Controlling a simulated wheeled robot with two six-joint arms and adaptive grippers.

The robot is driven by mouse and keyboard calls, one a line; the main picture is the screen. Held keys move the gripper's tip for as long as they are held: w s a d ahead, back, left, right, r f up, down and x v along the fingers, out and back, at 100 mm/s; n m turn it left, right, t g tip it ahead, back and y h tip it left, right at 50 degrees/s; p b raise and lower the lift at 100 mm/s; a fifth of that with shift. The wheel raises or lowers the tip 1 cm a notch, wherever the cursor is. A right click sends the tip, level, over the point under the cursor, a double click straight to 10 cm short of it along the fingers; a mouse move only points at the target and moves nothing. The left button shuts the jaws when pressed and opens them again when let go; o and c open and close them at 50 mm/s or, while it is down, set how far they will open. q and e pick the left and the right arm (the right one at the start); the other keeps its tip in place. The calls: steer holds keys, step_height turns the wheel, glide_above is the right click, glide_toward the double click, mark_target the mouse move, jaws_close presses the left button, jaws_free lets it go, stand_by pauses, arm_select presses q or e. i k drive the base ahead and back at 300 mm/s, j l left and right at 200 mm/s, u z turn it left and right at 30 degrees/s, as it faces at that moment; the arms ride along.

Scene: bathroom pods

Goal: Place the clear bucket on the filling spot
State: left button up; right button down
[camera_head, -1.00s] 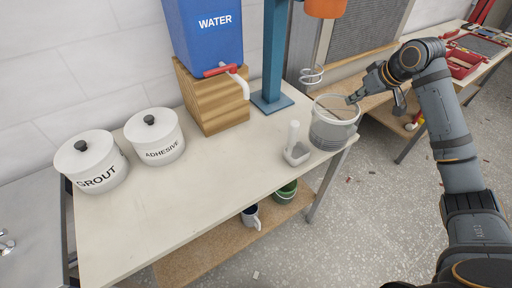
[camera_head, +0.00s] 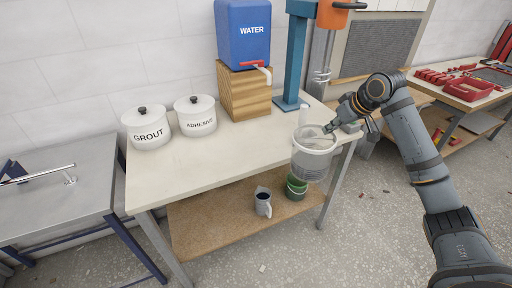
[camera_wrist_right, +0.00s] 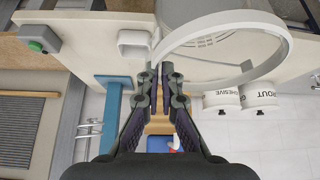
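The clear bucket (camera_head: 313,165) hangs at the front right edge of the work table, its lower part overlapping the table edge in the head view. My right gripper (camera_head: 331,127) is at the bucket's rim on the right side. In the wrist view my right fingers (camera_wrist_right: 160,88) are close together at the bucket's pale rim (camera_wrist_right: 220,24), shut on it. The blue water container (camera_head: 244,35) with a red and white tap (camera_head: 262,69) stands on a wooden block behind. No marked filling spot can be made out. My left gripper is out of view.
Grout (camera_head: 147,128) and adhesive (camera_head: 195,115) pots stand at the table's left back. A blue mixer stand (camera_head: 294,60) is at the back right. A white scoop (camera_wrist_right: 133,43) lies near the bucket. The table's middle is clear. A mug (camera_head: 263,203) and green buckets (camera_head: 296,187) are on the lower shelf.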

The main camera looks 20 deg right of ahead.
mark_target(267, 135)
steer(key=l+u, duration=0.4)
steer(key=i+l+u, duration=0.2)
steer(key=i+l, duration=0.2)
steer(key=l, duration=0.25)
steer(key=i+l+u, duration=0.1)
steer(key=l, duration=0.2)
steer(key=i, duration=0.05)
